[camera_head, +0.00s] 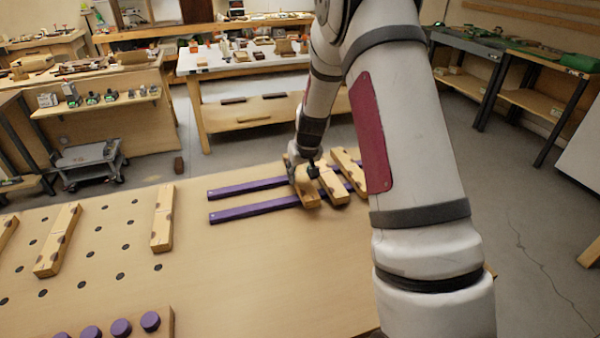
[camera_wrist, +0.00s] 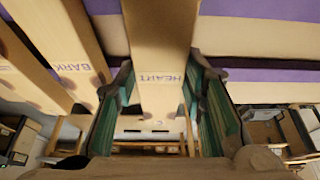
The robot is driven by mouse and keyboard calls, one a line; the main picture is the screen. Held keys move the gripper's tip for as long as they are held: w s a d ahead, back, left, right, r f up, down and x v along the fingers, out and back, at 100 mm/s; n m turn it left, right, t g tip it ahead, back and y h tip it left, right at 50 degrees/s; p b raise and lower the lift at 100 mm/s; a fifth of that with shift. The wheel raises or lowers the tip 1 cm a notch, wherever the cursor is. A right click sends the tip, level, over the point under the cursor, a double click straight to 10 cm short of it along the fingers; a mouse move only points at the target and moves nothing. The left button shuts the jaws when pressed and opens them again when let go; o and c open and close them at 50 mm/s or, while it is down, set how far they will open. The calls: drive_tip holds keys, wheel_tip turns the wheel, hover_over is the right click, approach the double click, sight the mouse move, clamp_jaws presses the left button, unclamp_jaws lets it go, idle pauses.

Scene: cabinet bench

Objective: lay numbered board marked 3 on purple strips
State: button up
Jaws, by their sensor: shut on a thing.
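Two long purple strips lie side by side on the bench; the near strip (camera_head: 255,210) and the far strip (camera_head: 245,187) show their left parts bare. My gripper (camera_head: 305,178) is over the strips, shut on a pale wooden board (camera_head: 310,196). In the wrist view the held board (camera_wrist: 160,50) is between the fingers (camera_wrist: 165,90) and reads HEART. Beside it a board reading BARK (camera_wrist: 72,45) lies across the strips. In the head view two boards, a nearer one (camera_head: 331,184) and a farther one (camera_head: 348,165), lie right of the held board. I cannot read a number on any board.
Loose boards lie left on the bench: one near the strips (camera_head: 162,220), one farther left (camera_head: 57,240) and one at the picture's edge (camera_head: 6,230). Dark holes dot the bench there. A wooden block with purple pegs (camera_head: 120,327) is at the front left. The front middle is clear.

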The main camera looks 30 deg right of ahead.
drive_tip(key=shift+f, duration=0.2)
drive_tip(key=shift+f+b, duration=0.3)
drive_tip(key=shift+b, duration=0.05)
drive_tip(key=shift+f, duration=0.2)
idle(1.3)
drive_tip(key=o, duration=1.3)
drive_tip(key=shift+r, duration=0.1)
drive_tip(key=shift+r+p, duration=1.5)
drive_tip(key=shift+r, duration=2.45)
